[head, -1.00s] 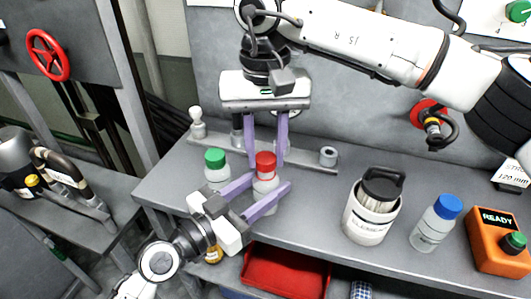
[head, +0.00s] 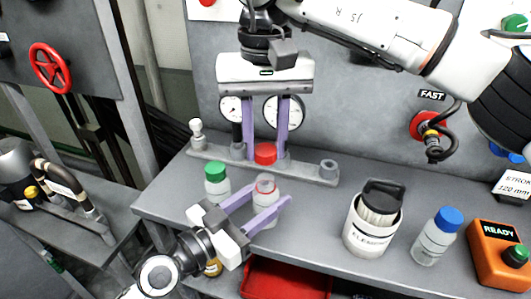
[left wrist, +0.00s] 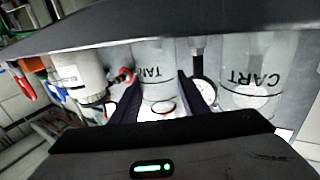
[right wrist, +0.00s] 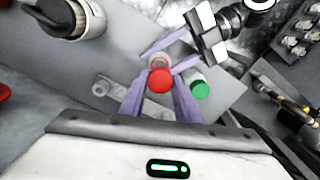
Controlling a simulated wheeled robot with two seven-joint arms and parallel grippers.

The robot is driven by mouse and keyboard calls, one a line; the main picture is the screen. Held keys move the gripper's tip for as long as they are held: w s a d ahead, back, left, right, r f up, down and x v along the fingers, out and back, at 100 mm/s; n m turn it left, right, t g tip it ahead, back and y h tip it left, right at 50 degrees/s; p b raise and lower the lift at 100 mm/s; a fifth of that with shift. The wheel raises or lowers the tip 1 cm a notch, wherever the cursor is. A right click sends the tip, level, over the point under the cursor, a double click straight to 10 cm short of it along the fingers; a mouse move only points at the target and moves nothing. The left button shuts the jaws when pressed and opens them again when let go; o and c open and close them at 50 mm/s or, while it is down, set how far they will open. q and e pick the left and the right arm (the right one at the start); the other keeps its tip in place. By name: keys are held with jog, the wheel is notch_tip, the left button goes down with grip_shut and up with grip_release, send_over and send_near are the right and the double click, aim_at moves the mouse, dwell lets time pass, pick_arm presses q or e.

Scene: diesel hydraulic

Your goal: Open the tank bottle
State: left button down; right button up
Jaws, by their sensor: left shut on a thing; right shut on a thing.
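The tank bottle (head: 265,187) is a clear upright bottle on the bench, with its mouth uncovered. Its label reads TANK in the left wrist view (left wrist: 155,72). My left gripper (head: 268,199) is shut around its body. Its red cap (head: 265,153) is held above the mouth, apart from the bottle, by my right gripper (head: 265,156), which is shut on it. The cap also shows in the right wrist view (right wrist: 160,80), in front of part of the bottle. A similar bottle with a green cap (head: 215,169) stands just left of the tank bottle.
A grey rail (head: 305,171) with posts lies behind the bottles, below two gauges (head: 283,112). A white canister (head: 372,225), a blue-capped bottle (head: 436,240) and an orange READY box (head: 497,252) stand to the right. A red bin (head: 285,280) is below the bench's front edge.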

pick_arm(q)
jog(key=c, duration=1)
grip_release()
